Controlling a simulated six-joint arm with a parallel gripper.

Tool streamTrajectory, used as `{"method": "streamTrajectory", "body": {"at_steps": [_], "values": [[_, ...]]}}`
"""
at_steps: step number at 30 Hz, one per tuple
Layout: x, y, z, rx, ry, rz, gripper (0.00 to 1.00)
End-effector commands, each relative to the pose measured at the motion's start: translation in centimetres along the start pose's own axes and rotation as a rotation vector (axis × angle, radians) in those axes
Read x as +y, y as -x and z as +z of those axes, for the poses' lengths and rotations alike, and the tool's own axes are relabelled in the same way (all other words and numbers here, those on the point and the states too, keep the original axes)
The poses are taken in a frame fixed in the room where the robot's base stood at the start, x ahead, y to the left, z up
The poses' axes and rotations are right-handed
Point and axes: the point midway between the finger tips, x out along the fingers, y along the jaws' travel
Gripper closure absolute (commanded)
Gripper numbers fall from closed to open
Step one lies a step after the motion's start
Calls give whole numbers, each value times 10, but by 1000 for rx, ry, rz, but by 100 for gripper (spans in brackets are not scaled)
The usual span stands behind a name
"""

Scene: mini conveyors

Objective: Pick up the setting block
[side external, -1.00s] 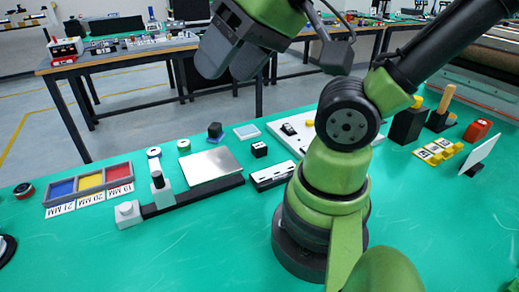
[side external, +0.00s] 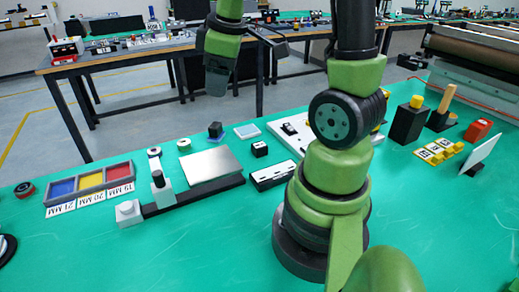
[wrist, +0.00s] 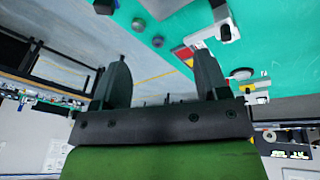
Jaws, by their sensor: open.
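Several small blocks lie on the green table, and none is marked as the setting block. A dark blue-grey block (side external: 215,131) stands behind the silver plate (side external: 212,166). A black cube (side external: 259,149) sits to the right of the plate. My gripper (side external: 217,80) is in the air above and behind these blocks, apart from them, with its jaws pointing down in the side view. In the wrist view my gripper (wrist: 161,72) has its two dark fingers wide apart, with nothing between them.
A tray (side external: 90,181) with blue, yellow and red compartments lies at left. A black-railed gauge fixture (side external: 160,192) is in front of the plate.

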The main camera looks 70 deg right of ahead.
Motion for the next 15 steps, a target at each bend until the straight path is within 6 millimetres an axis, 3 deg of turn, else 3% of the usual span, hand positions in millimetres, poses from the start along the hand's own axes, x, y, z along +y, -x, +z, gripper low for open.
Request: {"method": "streamTrajectory", "body": {"at_steps": [3, 6, 10, 15], "values": [[38, -45, 26, -102, 159, -46, 32], [60, -78, 52, -153, 294, -97, 32], [75, -109, 81, -184, 425, -160, 32], [80, -130, 100, -193, 509, -202, 32]]}}
